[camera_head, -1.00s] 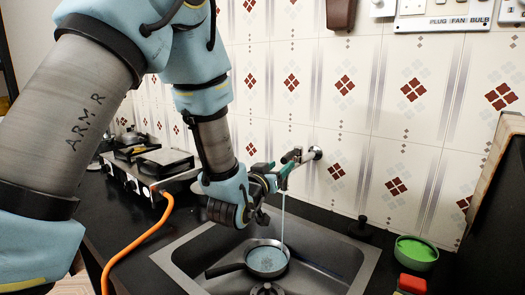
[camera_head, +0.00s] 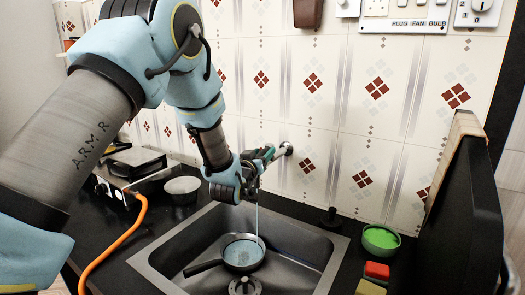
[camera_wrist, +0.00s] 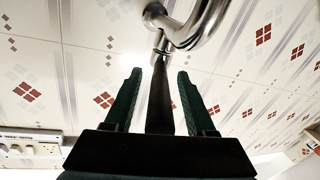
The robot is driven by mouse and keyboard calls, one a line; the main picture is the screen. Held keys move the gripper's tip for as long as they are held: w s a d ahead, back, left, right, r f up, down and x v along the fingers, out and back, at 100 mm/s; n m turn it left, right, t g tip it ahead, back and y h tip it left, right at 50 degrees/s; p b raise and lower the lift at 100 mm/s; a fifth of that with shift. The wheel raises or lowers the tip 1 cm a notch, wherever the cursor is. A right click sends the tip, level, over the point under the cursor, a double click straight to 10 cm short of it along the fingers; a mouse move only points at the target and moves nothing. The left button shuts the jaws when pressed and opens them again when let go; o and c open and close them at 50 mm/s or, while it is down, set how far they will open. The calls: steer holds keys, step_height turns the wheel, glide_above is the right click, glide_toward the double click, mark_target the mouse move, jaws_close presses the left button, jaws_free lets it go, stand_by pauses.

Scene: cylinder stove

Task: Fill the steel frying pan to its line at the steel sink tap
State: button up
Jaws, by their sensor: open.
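The steel frying pan (camera_head: 205,266) stands in the steel sink (camera_head: 160,262), its handle pointing left. Pale bluish water covers its bottom; I cannot make out the fill line. A thin stream runs from the steel sink tap (camera_head: 286,149) into the pan. My gripper (camera_head: 268,153) is at the tap, above the sink, and hides much of it. In the wrist view, the tap's chrome pipe (camera_wrist: 190,28) curves past my fingertips (camera_wrist: 159,74). A dark bar (camera_wrist: 160,95) stands between my open fingers, with gaps on both sides.
A stove (camera_head: 137,160) with an orange hose (camera_head: 118,243) is at the left, beside a small grey pot (camera_head: 182,187). A green bowl (camera_head: 381,239) and a red sponge (camera_head: 377,270) lie right of the sink. A dark upright panel (camera_head: 465,215) bounds the right side.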

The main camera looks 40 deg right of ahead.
steer(key=shift+c, duration=0.3)
jaws_close()
stand_by(1.1)
